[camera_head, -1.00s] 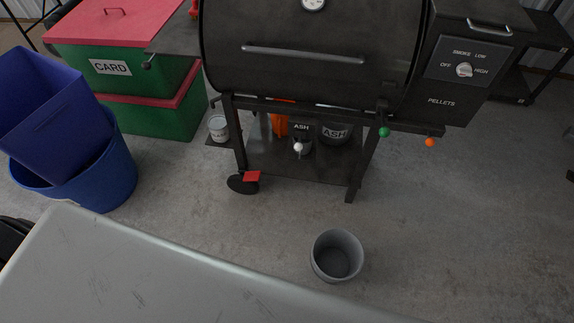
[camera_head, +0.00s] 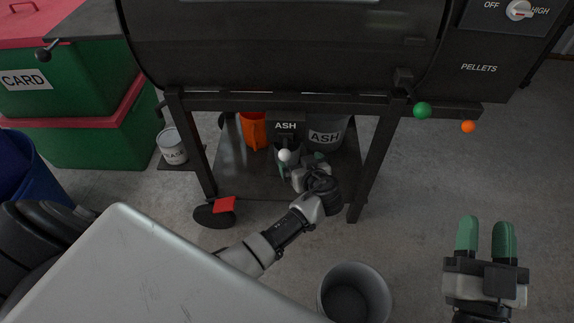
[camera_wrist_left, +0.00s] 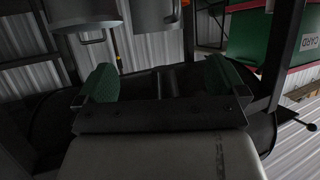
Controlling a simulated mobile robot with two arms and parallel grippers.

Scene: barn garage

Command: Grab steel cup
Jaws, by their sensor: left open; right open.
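I cannot tell for sure which vessel is the steel cup. A plain grey metal cup-like container (camera_head: 355,297) stands upright on the floor, cut by the bottom edge. Two ASH containers stand on the grill's lower shelf: a smaller one (camera_head: 286,127) and a larger grey one (camera_head: 325,136). Two grey metal vessels with handles, a left one (camera_wrist_left: 80,14) and a right one (camera_wrist_left: 150,16), show at the top of the left wrist view. My left gripper (camera_head: 305,168) is open and empty at the lower shelf; its green fingertips show in the wrist view (camera_wrist_left: 161,79). My right gripper (camera_head: 486,235) is open and empty at right.
The black grill (camera_head: 280,45) overhangs the shelf, with legs on both sides. A white-knobbed rod (camera_head: 285,156) is by my left gripper. A labelled can (camera_head: 172,147) sits on a side ledge. A grey surface (camera_head: 150,265) fills the lower left.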

